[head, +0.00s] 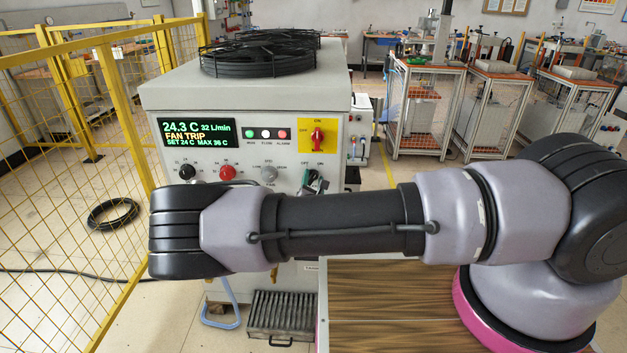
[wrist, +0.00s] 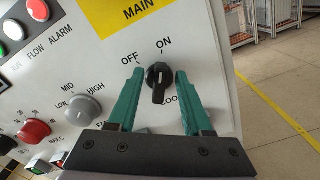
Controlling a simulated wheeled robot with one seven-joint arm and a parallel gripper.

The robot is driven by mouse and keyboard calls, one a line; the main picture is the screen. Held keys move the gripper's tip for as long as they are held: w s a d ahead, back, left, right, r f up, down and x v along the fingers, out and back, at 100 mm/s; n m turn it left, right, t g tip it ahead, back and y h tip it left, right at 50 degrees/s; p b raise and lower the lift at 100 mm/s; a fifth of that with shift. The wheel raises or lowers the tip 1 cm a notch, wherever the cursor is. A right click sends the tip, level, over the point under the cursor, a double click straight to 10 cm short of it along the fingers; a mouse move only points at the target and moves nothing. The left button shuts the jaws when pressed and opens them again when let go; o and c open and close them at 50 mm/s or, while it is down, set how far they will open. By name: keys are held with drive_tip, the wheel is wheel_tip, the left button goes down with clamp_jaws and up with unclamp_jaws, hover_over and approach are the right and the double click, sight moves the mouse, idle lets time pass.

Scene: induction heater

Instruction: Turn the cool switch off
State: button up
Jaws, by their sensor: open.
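The cool switch (wrist: 158,78) is a black rotary knob on the pale panel, with OFF at its upper left and ON at its upper right. Its label below is partly hidden. The knob's grip runs roughly up and down in the wrist view; I cannot surely tell which label it points at. My gripper (wrist: 160,84) has green fingers, open, one on each side of the knob, with visible gaps. In the head view my gripper (head: 313,182) is at the panel's right side, largely hidden behind my arm.
The machine's display (head: 196,132) reads 24.3 C, 32 L/min, FAN TRIP. A red main switch on a yellow plate (head: 318,136) sits above the cool switch. A grey fan knob (wrist: 83,109) and a red knob (wrist: 34,132) lie left. A yellow fence (head: 88,130) stands left of the machine.

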clamp_jaws()
drive_tip(key=shift+n, duration=0.4)
drive_tip(key=n, duration=0.5)
drive_tip(key=shift+a, duration=0.3)
drive_tip(key=n, duration=0.6)
drive_tip(key=shift+a, duration=0.25)
unclamp_jaws()
